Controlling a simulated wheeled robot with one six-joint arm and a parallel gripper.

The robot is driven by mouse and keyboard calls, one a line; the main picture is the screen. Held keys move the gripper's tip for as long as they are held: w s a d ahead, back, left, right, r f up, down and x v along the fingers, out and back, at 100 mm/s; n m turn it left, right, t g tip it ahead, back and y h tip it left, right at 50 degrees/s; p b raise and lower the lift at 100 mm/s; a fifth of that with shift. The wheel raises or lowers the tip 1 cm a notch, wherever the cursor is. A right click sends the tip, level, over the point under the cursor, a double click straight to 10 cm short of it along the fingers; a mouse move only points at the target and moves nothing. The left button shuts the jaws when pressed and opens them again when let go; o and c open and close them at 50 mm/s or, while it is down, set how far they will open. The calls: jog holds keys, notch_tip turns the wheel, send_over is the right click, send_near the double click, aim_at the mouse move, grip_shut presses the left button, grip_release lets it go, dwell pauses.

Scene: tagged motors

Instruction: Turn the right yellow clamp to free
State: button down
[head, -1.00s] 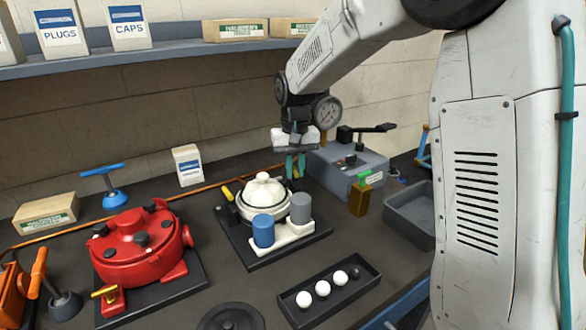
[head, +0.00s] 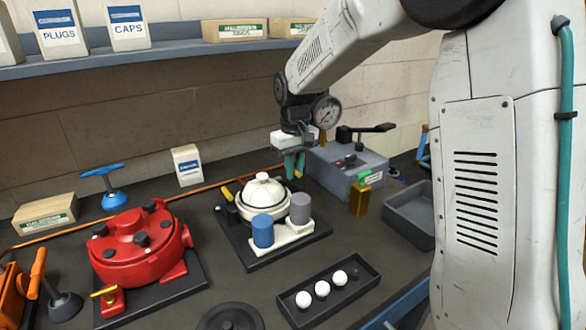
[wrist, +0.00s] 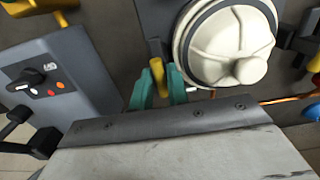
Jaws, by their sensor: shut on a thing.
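The white motor (head: 263,190) stands on a dark base plate in the head view. In the wrist view, the white motor (wrist: 225,45) is at upper right. My gripper (head: 294,176) is at its right rear side, pointing down. In the wrist view, the teal fingers of my gripper (wrist: 159,88) are shut around the right yellow clamp (wrist: 156,52), which stands beside the motor's rim. The fingers mostly hide this clamp in the head view. The other yellow clamp (head: 227,193) is at the motor's left side, apart from my gripper.
A blue cylinder (head: 263,231) and a grey cylinder (head: 300,208) stand in front of the motor. A grey box with a black lever (head: 345,165) is close to the right of my gripper. A red motor (head: 140,245) stands left. A tray with white balls (head: 330,310) lies in front.

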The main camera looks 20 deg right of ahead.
jog(key=c, duration=1.4)
grip_release()
jog(key=shift+o, duration=0.2)
notch_tip(320, 180, up, 8)
jog(key=shift+f, duration=0.1)
jog(key=s+d+m+t, duration=0.1)
jog(key=s+m, duration=0.1)
jog(key=s, duration=3.3)
jog(key=shift+d+f, duration=0.25)
jog(key=shift+d, duration=0.05)
